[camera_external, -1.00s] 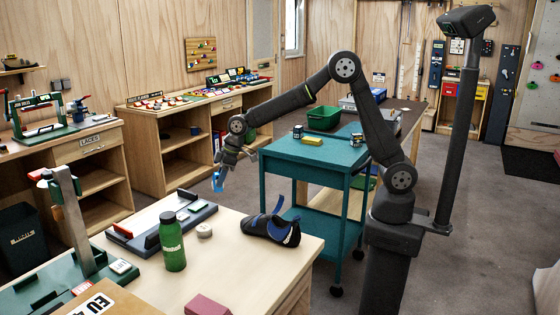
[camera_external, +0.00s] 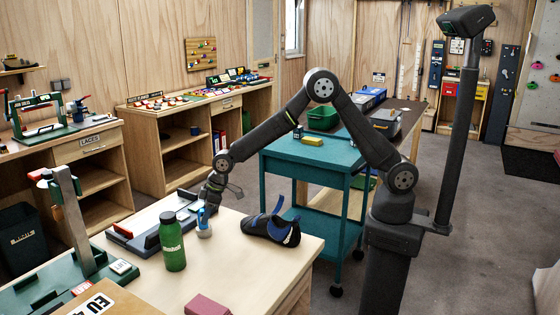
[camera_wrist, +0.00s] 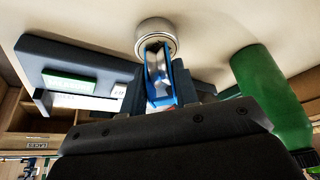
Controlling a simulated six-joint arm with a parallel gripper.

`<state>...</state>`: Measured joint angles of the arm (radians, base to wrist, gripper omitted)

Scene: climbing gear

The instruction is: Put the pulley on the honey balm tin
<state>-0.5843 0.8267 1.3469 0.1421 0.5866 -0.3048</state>
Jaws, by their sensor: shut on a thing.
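The blue pulley (camera_external: 202,217) is held upright between the fingers of my gripper (camera_external: 208,205). It also shows in the wrist view (camera_wrist: 158,78), with a silvery middle between blue side plates. The honey balm tin (camera_external: 205,232) is a small, round, pale tin standing on the wooden bench. In the wrist view the tin (camera_wrist: 156,32) lies at the pulley's far end, and the pulley overlaps its near edge. The pulley is at the tin's top; I cannot tell whether they touch. My gripper is shut on the pulley.
A green bottle (camera_external: 172,242) stands close to the left of the tin. A dark blue-grey tray (camera_external: 150,240) lies behind it. A climbing shoe (camera_external: 270,229) lies to the right. A maroon block (camera_external: 207,306) is at the bench's front, with bare bench between.

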